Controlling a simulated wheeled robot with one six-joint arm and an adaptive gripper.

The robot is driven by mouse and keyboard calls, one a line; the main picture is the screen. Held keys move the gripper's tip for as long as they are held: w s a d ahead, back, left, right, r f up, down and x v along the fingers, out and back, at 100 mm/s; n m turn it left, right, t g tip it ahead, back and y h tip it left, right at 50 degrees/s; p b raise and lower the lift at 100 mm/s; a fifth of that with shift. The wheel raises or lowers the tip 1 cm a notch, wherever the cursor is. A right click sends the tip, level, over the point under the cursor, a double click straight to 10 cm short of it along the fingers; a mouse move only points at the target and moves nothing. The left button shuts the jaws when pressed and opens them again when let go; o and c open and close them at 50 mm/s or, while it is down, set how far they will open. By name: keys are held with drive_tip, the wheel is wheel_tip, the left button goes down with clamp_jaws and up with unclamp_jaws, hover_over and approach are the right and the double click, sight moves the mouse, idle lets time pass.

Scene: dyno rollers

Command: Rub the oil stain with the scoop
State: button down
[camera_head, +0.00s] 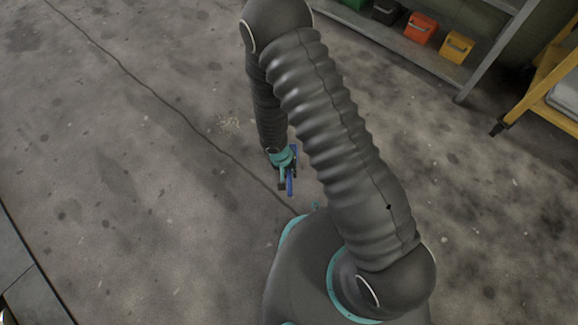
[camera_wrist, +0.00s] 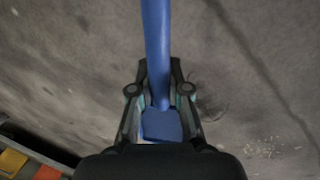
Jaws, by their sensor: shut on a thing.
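My gripper (camera_head: 286,178) is low over the concrete floor, partly beside my arm in the head view. It is shut on the blue scoop (camera_head: 290,186). In the wrist view the fingers of my gripper (camera_wrist: 160,88) close around the scoop (camera_wrist: 157,40), whose long blue part runs up out of the picture and whose wider part lies between the fingers. I cannot tell whether the scoop touches the floor. Several dark stains mark the floor; I cannot tell which is the oil stain. A pale speckled patch (camera_head: 229,125) lies left of my gripper; it also shows in the wrist view (camera_wrist: 263,148).
A shelf (camera_head: 400,45) at the top right holds an orange box (camera_head: 421,28), a yellow box (camera_head: 457,47) and darker boxes. A yellow cart (camera_head: 545,80) stands at the far right. A grey panel (camera_head: 22,275) lies at the lower left. Open floor surrounds my gripper.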

drive_tip(key=shift+r+p, duration=0.5)
drive_tip(key=shift+r, duration=0.7)
